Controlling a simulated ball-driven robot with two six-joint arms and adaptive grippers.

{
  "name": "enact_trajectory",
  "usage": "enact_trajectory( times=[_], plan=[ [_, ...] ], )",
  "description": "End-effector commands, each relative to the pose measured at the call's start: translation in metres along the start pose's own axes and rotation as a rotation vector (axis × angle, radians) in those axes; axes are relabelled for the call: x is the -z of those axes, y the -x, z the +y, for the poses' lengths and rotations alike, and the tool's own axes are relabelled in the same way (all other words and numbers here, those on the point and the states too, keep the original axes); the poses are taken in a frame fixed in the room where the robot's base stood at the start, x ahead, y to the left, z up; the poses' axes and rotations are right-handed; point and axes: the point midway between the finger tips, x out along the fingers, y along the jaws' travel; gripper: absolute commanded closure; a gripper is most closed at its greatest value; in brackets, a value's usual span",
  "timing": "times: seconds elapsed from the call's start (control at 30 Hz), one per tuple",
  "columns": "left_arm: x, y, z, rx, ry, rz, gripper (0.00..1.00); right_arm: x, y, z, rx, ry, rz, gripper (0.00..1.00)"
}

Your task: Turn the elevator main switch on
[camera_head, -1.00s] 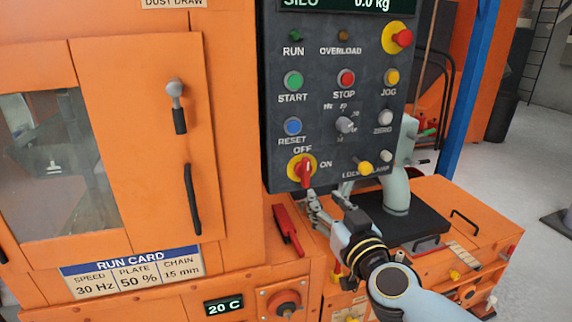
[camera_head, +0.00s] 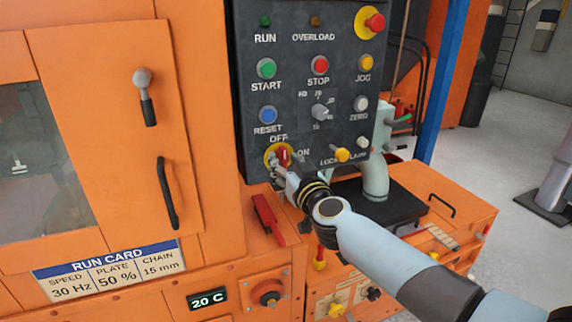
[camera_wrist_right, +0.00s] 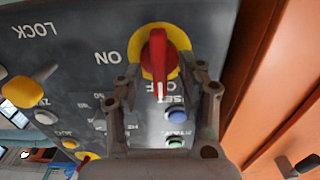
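The main switch is a red handle on a yellow disc (camera_head: 285,153) at the lower left of the dark control panel (camera_head: 300,105), with OFF printed above it and ON to its right. In the right wrist view the red handle (camera_wrist_right: 157,55) runs upright, in line with the partly hidden OFF label; ON is off to its side. My right gripper (camera_head: 278,166) is at the switch and covers part of it. In the wrist view its two fingers (camera_wrist_right: 163,82) are apart, on either side of the handle's lower end; contact cannot be told. My left gripper is not in view.
Start (camera_head: 266,68), stop (camera_head: 318,65) and reset (camera_head: 267,115) buttons sit above the switch. A red-handled lever (camera_head: 268,218) stands below on the orange housing. The orange cabinet (camera_head: 195,90) borders the panel's left side.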

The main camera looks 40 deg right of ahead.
Motion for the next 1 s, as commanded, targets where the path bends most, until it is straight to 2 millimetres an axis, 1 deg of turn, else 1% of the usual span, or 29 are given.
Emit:
enact_trajectory(
  times=[0.13,0.17,0.4,0.43,0.47,0.77,1.0],
  plan=[
    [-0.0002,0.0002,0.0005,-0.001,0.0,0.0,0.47,0.0003,0.0001,0.0,0.0,0.0,0.0,0.62],
    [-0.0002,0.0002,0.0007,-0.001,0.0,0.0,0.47,0.0004,0.0001,0.0,0.0,0.0,0.0,0.63],
    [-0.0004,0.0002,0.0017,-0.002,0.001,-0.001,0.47,0.0004,0.0003,0.0,0.0,0.0,0.0,0.94],
    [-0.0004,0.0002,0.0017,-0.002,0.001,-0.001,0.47,0.0004,0.0003,0.0,0.0,0.0,0.0,0.98],
    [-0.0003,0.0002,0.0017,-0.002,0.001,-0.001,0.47,0.0004,0.0003,0.0,0.0,0.0,0.0,1.0],
    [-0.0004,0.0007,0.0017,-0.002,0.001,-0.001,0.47,0.0005,0.0004,0.0001,0.0,-0.012,0.0,1.0],
    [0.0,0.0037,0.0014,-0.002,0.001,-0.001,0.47,0.001,0.0004,0.0006,0.001,-0.099,0.0,1.0]
  ],
)
